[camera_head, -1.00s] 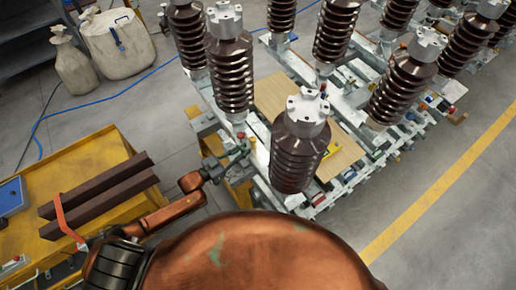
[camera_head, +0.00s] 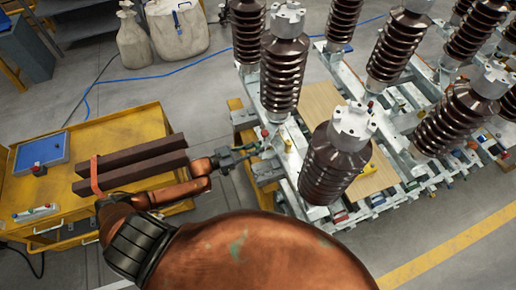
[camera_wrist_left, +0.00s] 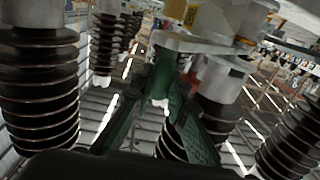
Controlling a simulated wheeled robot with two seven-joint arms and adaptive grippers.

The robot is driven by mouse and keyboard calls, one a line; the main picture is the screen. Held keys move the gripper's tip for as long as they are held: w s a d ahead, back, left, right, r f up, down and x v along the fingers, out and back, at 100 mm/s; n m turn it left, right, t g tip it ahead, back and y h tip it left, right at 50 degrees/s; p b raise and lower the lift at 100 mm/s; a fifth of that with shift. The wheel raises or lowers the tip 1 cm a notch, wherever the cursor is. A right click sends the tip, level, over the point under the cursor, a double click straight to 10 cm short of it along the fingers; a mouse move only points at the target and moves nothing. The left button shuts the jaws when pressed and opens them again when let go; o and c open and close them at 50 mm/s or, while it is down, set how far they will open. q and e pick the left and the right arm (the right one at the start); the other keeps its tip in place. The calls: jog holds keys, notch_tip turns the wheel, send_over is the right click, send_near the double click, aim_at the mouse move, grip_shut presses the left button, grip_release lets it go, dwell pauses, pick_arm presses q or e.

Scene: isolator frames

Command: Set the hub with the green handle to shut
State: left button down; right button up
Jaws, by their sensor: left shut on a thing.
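My left gripper (camera_head: 250,151) reaches in from the left to the near-left edge of the insulator frame. In the left wrist view its two dark green fingers (camera_wrist_left: 157,125) close around the lower part of a green handle (camera_wrist_left: 161,72). The handle hangs from a pale grey hub (camera_wrist_left: 194,42). In the head view the hub and handle are small and partly hidden by the gripper, so the handle's exact setting cannot be told. My right gripper is not in view.
Tall brown ribbed insulators (camera_head: 335,160) stand close to the gripper on the grey metal frame.

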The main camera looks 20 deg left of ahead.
pick_arm(q)
jog(key=shift+w+a+r, duration=0.15)
jog(key=shift+w+a, duration=0.1)
jog(key=c, duration=1.9)
grip_release()
jog(key=shift+w, duration=0.1)
jog(key=shift+d, duration=0.15)
jog(key=shift+s+a+f, duration=0.2)
jog(key=shift+s+a, duration=0.2)
jog(key=shift+s, duration=0.15)
jog(key=v, duration=1.1)
jog(key=shift+r, duration=0.1)
jog(key=shift+d, duration=0.1)
